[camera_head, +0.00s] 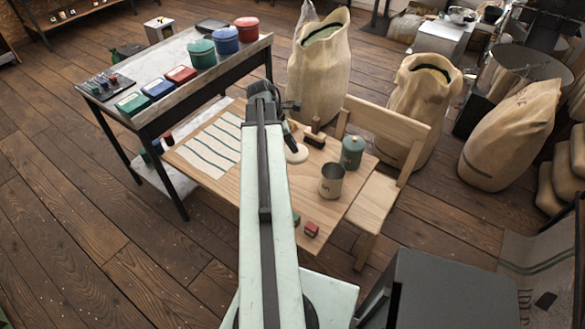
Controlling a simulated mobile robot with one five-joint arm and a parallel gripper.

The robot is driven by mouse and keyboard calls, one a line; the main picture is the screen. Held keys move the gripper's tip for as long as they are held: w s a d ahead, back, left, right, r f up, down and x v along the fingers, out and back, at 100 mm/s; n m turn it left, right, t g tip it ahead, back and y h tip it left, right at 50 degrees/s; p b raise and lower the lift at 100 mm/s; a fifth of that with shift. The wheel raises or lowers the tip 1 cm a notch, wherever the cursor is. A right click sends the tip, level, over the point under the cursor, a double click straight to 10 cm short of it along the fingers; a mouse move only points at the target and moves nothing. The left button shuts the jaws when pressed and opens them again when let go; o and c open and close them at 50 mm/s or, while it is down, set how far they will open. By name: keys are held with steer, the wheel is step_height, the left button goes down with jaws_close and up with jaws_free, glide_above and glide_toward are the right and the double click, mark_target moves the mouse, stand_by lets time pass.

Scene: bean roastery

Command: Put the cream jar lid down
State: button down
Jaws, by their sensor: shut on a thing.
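The cream jar lid (298,154) is a small pale round disc over the middle of the small wooden table (258,178). My gripper (291,143), dark and partly hidden behind my arm, is shut on it from above. Whether the lid touches the tabletop or hangs just above it, I cannot tell. A green lidded jar (352,152) and an open metal cup (332,181) stand to the right of the lid. No cream jar can be made out.
A striped cloth (212,147) covers the table's left part. A brown wooden-handled item (315,135) lies just behind the lid. A small red box (311,229) sits near the front edge. A wooden chair (385,145) stands at the right; sacks (319,75) stand behind.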

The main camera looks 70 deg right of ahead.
steer(key=s+a+f+b, duration=0.1)
steer(key=f+b, duration=0.3)
steer(key=s+a+f+b, duration=0.1)
steer(key=f+b, duration=0.2)
steer(key=f, duration=0.2)
steer(key=s+a+f+b, duration=0.1)
steer(key=s+f+b, duration=0.1)
steer(key=f+b, duration=0.2)
steer(key=shift+a+f+b, duration=0.15)
steer(key=shift+f+b, duration=0.15)
steer(key=shift+f, duration=0.1)
steer(key=shift+r, duration=0.2)
steer(key=shift+w+d+r, duration=0.1)
steer(key=shift+w+d, duration=0.05)
steer(key=shift+d, duration=0.15)
steer(key=w+d, duration=0.2)
steer(key=d, duration=0.2)
steer(key=w+d+f, duration=0.1)
steer(key=w+d, duration=0.2)
steer(key=d, duration=0.1)
steer(key=w+d+b, duration=0.1)
steer(key=w+d, duration=0.2)
steer(key=d, duration=0.1)
steer(key=shift+d+f, duration=0.15)
steer(key=shift+f, duration=0.05)
